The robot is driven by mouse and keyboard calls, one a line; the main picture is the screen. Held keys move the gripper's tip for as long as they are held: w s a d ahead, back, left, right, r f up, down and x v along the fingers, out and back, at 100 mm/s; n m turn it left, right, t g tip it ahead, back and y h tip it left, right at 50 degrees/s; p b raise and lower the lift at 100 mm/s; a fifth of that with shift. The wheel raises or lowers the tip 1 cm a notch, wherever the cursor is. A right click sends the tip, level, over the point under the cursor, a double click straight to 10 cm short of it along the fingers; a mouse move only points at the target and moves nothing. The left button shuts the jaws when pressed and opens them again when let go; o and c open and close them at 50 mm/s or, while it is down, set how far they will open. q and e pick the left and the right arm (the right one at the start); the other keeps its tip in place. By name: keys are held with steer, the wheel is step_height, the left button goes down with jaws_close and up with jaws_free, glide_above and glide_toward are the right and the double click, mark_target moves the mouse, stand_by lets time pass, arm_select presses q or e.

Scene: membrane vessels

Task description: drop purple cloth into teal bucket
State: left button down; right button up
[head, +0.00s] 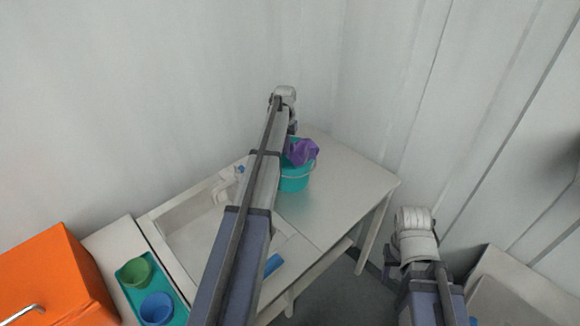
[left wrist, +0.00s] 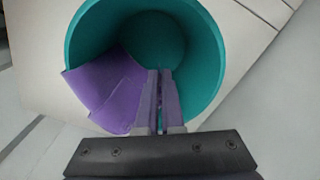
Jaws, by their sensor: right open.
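The purple cloth (head: 302,151) is bunched at the mouth of the teal bucket (head: 295,180), which stands on the table. In the left wrist view, I look down into the bucket (left wrist: 205,45); the cloth (left wrist: 108,92) lies over the near left part of the opening. My left gripper (left wrist: 161,74) is over the bucket's mouth, its fingers close together with purple fabric between and beside them. In the head view its fingers are largely hidden by the arm. My right gripper (head: 392,262) is open, right of the table and well away from the bucket.
The pale table (head: 345,190) has free room right of the bucket. A sink basin (head: 190,215) lies to the left. A teal tray (head: 178,299) holds a green cup (head: 136,272) and a blue cup (head: 157,308), next to an orange box (head: 55,275). Walls stand close behind.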

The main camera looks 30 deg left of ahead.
arm_select(q)
jaws_free()
stand_by(1.0)
steer(key=shift+r, duration=0.1)
step_height(320, 180, up, 5)
steer(key=p, duration=0.5)
steer(key=shift+r, duration=0.2)
steer(key=shift+p, duration=0.3)
step_height(320, 180, up, 8)
steer(key=p, duration=0.7)
steer(key=shift+p, duration=0.35)
steer(key=shift+d+f, duration=0.1)
steer(key=shift+f, duration=0.05)
